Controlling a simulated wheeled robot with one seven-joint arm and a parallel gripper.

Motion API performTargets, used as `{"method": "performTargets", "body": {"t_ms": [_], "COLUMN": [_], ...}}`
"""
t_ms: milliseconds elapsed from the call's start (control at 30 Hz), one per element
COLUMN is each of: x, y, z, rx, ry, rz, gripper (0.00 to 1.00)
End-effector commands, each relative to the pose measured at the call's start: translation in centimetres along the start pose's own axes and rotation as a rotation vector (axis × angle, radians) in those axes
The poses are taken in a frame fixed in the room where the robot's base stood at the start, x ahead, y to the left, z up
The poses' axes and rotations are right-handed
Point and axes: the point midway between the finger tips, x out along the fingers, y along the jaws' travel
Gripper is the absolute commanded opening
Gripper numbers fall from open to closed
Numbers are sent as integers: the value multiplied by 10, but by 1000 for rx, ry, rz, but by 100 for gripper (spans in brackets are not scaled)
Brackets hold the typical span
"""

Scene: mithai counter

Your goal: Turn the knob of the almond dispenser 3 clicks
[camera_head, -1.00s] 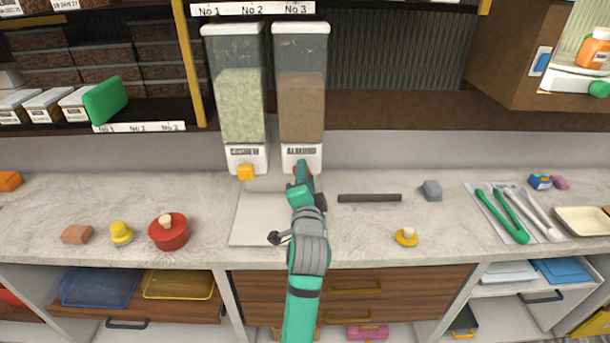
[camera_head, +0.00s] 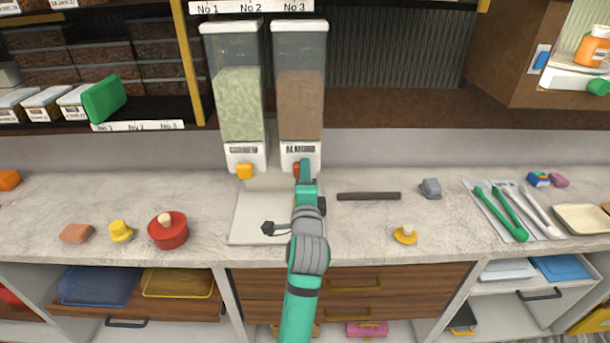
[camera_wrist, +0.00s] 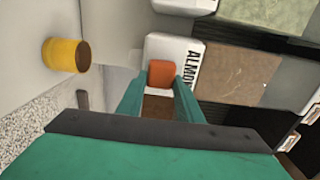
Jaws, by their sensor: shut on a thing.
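The almond dispenser (camera_head: 299,95) is the right one of two clear-fronted bins, filled with brown contents and labelled in front. Its orange-red knob (camera_wrist: 161,73) shows between my fingers in the wrist view; in the head view only a sliver of it (camera_head: 296,168) shows beside my gripper. My gripper (camera_head: 304,166) reaches up to the dispenser's white base and is shut on the knob. In the wrist view my gripper (camera_wrist: 160,90) has a green finger on either side of the knob. Part of the knob is hidden by the fingers.
The neighbouring dispenser (camera_head: 238,95) holds pale green contents and has a yellow-orange knob (camera_head: 245,171). A pale tray (camera_head: 250,217) lies below. A dark bar (camera_head: 369,196) and a yellow lid (camera_head: 405,235) lie right of my arm; a red pot (camera_head: 168,231) stands left.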

Motion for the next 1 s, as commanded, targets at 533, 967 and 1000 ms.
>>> {"method": "performTargets", "body": {"t_ms": [533,967,1000], "x": [0,-58,-65], "y": [1,1,1], "z": [-1,-1,-1], "rx": [-2,-4,-5], "ry": [1,1,1], "rz": [1,1,1], "gripper": [52,52,52]}}
